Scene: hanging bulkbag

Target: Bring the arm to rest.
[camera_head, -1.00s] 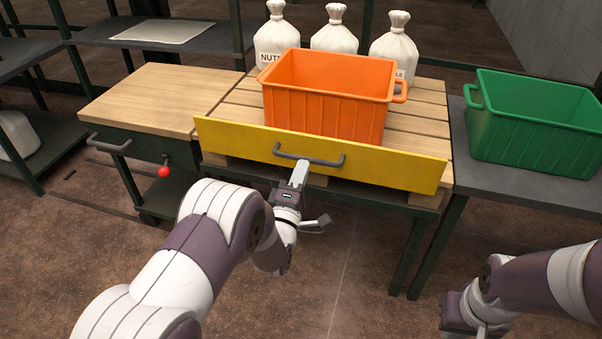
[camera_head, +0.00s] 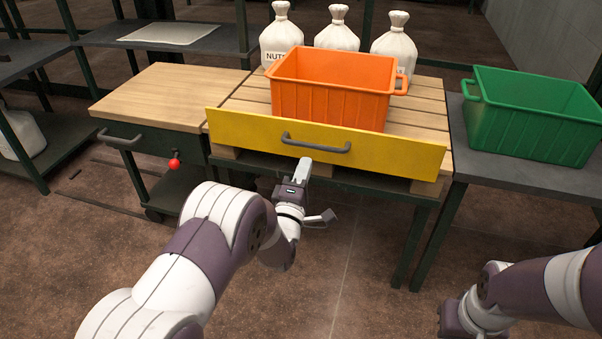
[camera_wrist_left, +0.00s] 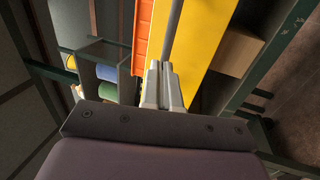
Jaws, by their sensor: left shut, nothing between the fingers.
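My left gripper (camera_head: 305,165) is shut and empty. It is just in front of the yellow board (camera_head: 380,155) and a little below the board's dark grey handle (camera_head: 316,143). In the left wrist view the closed fingers (camera_wrist_left: 162,68) point toward the yellow board (camera_wrist_left: 196,40), with the handle (camera_wrist_left: 173,30) beyond them. I cannot tell for sure whether the fingertips touch anything, but a small gap shows in the head view. My right arm (camera_head: 530,290) is at the lower right; its gripper does not show.
An orange crate (camera_head: 330,104) stands on the slatted table behind the yellow board, with white sacks (camera_head: 338,30) behind it. A green crate (camera_head: 535,137) stands on the right table. A wooden-topped cart (camera_head: 165,95) with a red knob (camera_head: 174,164) is at left. Open floor (camera_head: 345,270) lies in front.

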